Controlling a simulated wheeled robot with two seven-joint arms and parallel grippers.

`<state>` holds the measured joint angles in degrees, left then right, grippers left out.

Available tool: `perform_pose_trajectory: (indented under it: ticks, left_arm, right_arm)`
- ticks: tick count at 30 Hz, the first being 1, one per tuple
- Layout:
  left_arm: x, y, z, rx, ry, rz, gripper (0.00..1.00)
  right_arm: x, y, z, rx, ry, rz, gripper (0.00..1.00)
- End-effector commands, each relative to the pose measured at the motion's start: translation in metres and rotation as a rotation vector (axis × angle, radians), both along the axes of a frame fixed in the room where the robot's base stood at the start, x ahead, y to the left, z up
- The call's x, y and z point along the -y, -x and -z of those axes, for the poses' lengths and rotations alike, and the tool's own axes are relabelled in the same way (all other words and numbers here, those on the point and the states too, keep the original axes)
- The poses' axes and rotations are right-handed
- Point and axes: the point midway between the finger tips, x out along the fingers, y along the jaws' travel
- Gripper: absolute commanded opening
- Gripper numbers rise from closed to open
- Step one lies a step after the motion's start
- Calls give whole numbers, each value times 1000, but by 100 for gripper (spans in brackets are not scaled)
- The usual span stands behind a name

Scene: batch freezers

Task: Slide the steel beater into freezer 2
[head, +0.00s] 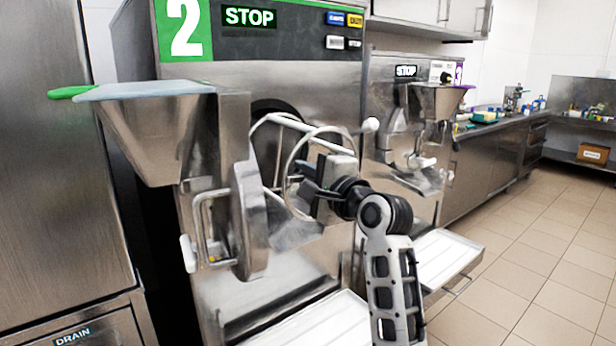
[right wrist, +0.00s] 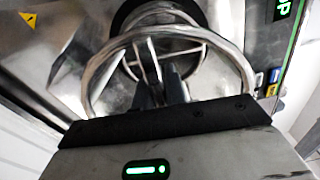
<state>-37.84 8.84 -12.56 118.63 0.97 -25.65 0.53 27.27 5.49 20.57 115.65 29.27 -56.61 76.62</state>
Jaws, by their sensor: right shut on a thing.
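The steel beater (head: 280,119) is an open frame of pale bars and rings. My right gripper (head: 318,188) is shut on it near its front ring. In the right wrist view the beater's large ring (right wrist: 96,72) surrounds my right gripper (right wrist: 160,88), whose fingers close on the middle bars. Freezer 2 (head: 250,75) has a green "2" label, and its dark round barrel opening (head: 268,108) lies behind the beater. The beater's far end is at the opening; how far inside it reaches is hard to tell. My left gripper is out of view.
Freezer 2's door (head: 250,222), with its steel hopper (head: 150,135), is swung open to the left of the opening. A white drip tray (head: 320,322) is below. Another freezer (head: 385,72) stands at the right.

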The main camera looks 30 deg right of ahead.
Motion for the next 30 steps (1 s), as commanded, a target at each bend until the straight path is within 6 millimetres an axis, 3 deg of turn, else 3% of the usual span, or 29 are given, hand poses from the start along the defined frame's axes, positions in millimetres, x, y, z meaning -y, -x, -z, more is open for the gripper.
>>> perform_pose_trajectory:
  ticks: [17, 30]
  left_arm:
    - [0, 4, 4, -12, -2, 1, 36]
    - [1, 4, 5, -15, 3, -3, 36]
  right_arm:
    - [0, -2, -2, 5, 6, 0, 0]
    - [-3, -25, 0, 10, 64, 0, 0]
